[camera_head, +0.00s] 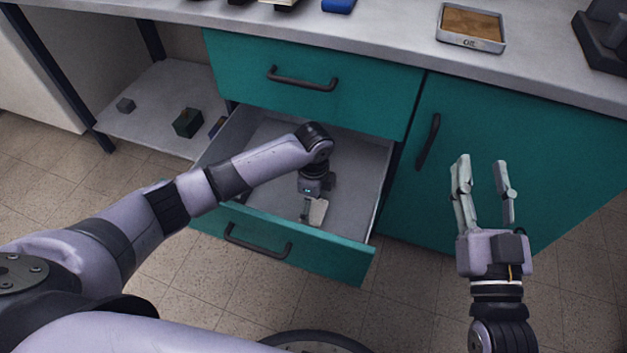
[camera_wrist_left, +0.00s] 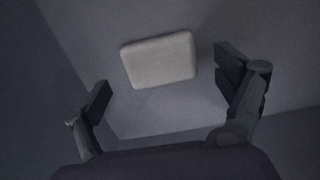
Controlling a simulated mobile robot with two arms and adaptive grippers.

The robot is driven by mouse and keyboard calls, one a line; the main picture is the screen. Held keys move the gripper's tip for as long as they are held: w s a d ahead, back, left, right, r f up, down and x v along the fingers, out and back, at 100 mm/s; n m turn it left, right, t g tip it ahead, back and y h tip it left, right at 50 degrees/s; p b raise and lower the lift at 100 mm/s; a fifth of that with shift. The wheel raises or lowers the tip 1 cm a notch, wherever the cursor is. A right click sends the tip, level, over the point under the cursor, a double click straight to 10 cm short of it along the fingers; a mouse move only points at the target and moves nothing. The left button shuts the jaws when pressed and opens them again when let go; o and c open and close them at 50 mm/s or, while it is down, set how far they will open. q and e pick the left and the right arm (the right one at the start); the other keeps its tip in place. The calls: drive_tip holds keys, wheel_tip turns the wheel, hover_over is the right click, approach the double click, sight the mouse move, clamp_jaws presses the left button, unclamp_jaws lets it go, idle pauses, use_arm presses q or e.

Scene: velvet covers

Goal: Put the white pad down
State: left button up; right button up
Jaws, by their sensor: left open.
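The white pad (camera_wrist_left: 159,60) lies in the open lower drawer (camera_head: 365,190), and part of it shows in the head view (camera_head: 318,211). In the left wrist view it looks like a pale rounded block on the grey drawer floor. My left gripper (camera_head: 312,197) reaches down into the drawer, and its fingers are partly hidden by the wrist. In the left wrist view this gripper (camera_wrist_left: 162,76) is open, with its fingers apart on either side of the pad and not visibly touching it. My right gripper (camera_head: 483,164) is open and empty in front of the teal cupboard door.
The upper drawer (camera_head: 310,85) and cupboard door (camera_head: 510,150) are shut. A tray with a brown inside (camera_head: 497,42) and a blue item (camera_head: 338,5) are on the worktop.

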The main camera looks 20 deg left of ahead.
sight(313, 209)
use_arm(q)
wheel_tip(313, 209, up, 5)
drive_tip(key=shift+f+p, duration=0.1)
drive_tip(key=shift+p, duration=0.75)
wheel_tip(313, 209, up, 4)
drive_tip(key=shift+r+p, duration=0.2)
drive_tip(key=shift+p, duration=0.45)
use_arm(e)
drive_tip(key=s+d+f+g+h, duration=0.1)
drive_tip(key=s+f+g, duration=0.1)
drive_tip(key=f+g, duration=0.2)
drive_tip(key=s+d+f+g+h, duration=0.1)
drive_tip(key=f+g, duration=0.4)
drive_tip(key=f, duration=0.5)
drive_tip(key=shift+s+d+f+h, duration=0.25)
drive_tip(key=shift+s+d+h, duration=0.15)
drive_tip(key=shift+s+d, duration=0.2)
